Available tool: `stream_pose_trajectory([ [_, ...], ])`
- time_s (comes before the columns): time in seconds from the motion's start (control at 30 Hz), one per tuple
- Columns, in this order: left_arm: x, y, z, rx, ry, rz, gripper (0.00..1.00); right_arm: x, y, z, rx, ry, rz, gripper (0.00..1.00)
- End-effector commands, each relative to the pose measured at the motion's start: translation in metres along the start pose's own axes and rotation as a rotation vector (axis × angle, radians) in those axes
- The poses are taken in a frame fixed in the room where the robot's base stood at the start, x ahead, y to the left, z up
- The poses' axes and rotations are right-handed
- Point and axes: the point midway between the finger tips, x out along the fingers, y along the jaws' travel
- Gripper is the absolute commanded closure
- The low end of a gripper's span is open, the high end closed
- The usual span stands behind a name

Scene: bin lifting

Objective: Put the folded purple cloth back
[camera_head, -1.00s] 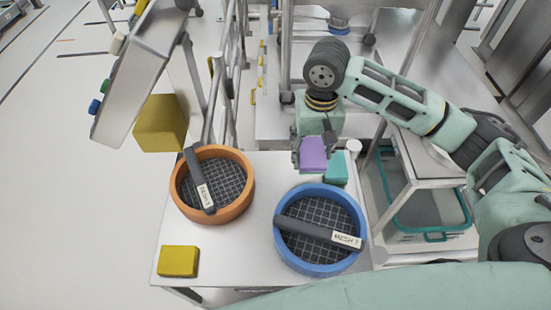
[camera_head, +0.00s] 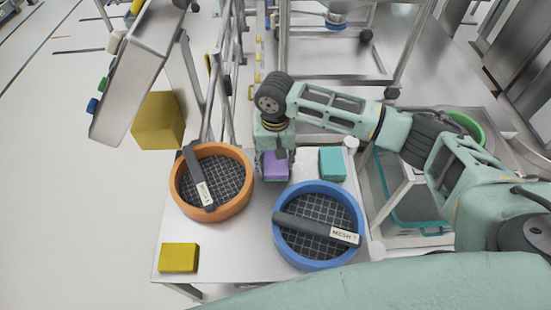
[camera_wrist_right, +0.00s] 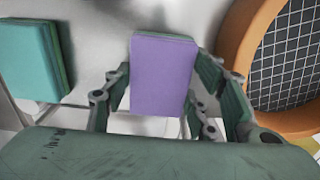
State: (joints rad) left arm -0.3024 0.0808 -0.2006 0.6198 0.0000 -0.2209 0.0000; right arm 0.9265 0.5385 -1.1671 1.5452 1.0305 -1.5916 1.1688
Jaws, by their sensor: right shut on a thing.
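The folded purple cloth (camera_head: 275,166) is at the back of the white table, between the orange sieve and the teal cloth. It also shows in the right wrist view (camera_wrist_right: 163,75), upright between the fingers. My right gripper (camera_head: 273,160) points down from the back and is shut on the purple cloth. In the right wrist view its fingers (camera_wrist_right: 163,95) flank the cloth on both sides. Whether the cloth touches the tabletop I cannot tell. My left gripper is not in view.
An orange-rimmed sieve (camera_head: 238,207) and a blue-rimmed sieve (camera_head: 355,200) stand on the table (camera_head: 235,260). A folded teal cloth (camera_head: 332,163) lies at the back right, a yellow one (camera_head: 178,258) at the front left. A clear bin with teal rim (camera_head: 432,230) is to the right.

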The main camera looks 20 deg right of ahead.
Motion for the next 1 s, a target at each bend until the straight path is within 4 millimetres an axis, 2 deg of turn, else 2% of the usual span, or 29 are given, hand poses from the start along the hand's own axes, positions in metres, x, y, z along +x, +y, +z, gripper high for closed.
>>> stream_pose_trajectory([
  [0.2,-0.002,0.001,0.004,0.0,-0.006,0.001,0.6,0.002,0.0,0.0,0.0,-0.001,0.0,0.72],
  [0.23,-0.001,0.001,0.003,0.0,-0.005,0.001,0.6,0.002,0.0,0.0,-0.001,-0.001,0.0,0.45],
  [0.4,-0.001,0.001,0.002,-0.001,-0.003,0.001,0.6,0.002,0.0,0.0,-0.001,0.0,0.0,0.3],
  [0.77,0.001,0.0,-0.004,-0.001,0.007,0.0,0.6,0.001,0.0,0.0,-0.001,0.001,0.0,0.29],
  [0.87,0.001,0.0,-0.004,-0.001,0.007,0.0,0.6,-0.008,0.0,0.0,-0.001,0.001,-0.001,0.29],
  [1.0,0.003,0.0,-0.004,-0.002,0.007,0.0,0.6,-0.034,-0.001,-0.001,-0.003,0.003,-0.003,0.29],
])
